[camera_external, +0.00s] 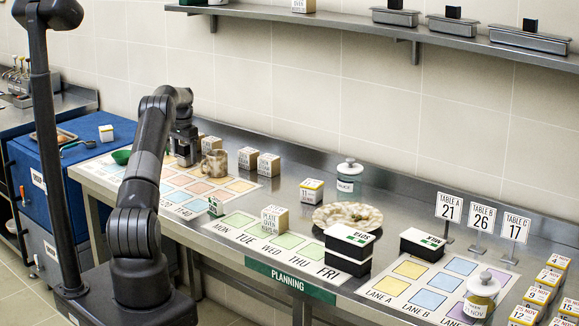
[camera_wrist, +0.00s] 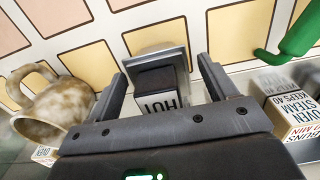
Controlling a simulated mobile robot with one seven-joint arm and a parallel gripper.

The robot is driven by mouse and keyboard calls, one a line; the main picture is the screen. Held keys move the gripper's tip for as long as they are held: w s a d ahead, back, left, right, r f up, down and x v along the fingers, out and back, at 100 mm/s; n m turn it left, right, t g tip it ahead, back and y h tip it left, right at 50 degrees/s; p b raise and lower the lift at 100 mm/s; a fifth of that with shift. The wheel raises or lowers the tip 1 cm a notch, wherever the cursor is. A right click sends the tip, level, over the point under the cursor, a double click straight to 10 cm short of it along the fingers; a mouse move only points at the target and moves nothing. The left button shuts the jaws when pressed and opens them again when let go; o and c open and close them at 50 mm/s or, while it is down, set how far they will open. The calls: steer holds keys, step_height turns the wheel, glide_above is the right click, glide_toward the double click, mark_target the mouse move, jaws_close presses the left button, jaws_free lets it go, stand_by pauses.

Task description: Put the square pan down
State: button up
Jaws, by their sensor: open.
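The square pan (camera_wrist: 150,55) is a small grey metal pan with a black block on it that bears a white label. In the wrist view it sits on the mat of coloured squares, upright as far as I can tell. My gripper (camera_wrist: 162,70) is open, with one finger on each side of the black block and a visible gap on both sides. In the external view my gripper (camera_external: 184,153) is low over the far part of the mat (camera_external: 205,200), and the pan is mostly hidden by it.
A speckled mug (camera_wrist: 50,110) stands close on the left in the wrist view; it also shows in the external view (camera_external: 214,163). On the right are a labelled box (camera_wrist: 292,112) and a green handle (camera_wrist: 297,35). Labelled blocks (camera_external: 268,164) stand along the mat's back edge.

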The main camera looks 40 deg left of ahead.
step_height(320, 180, up, 12)
steer(key=shift+r, duration=0.1)
steer(key=shift+r, duration=0.1)
stand_by(0.4)
steer(key=s+d+r+t+y, duration=0.1)
steer(key=s+d+r, duration=0.1)
steer(key=d+r, duration=0.8)
steer(key=s+d+r+t, duration=0.1)
steer(key=d+r, duration=0.6)
steer(key=d, duration=0.7)
steer(key=s+d+r+t, duration=0.1)
steer(key=s+d+r, duration=0.2)
steer(key=s+d, duration=0.9)
steer(key=s+d+f+t, duration=0.1)
steer(key=s+d+f, duration=0.2)
steer(key=s, duration=0.4)
steer(key=s+d+f, duration=0.4)
steer(key=s+d, duration=0.2)
steer(key=s, duration=0.1)
steer(key=s+d+f+t+h, duration=0.1)
steer(key=s+d+f, duration=0.3)
steer(key=s, duration=0.2)
steer(key=shift+s+d+f+t, duration=0.15)
steer(key=shift+s+d+t, duration=0.15)
steer(key=shift+s+d, duration=0.1)
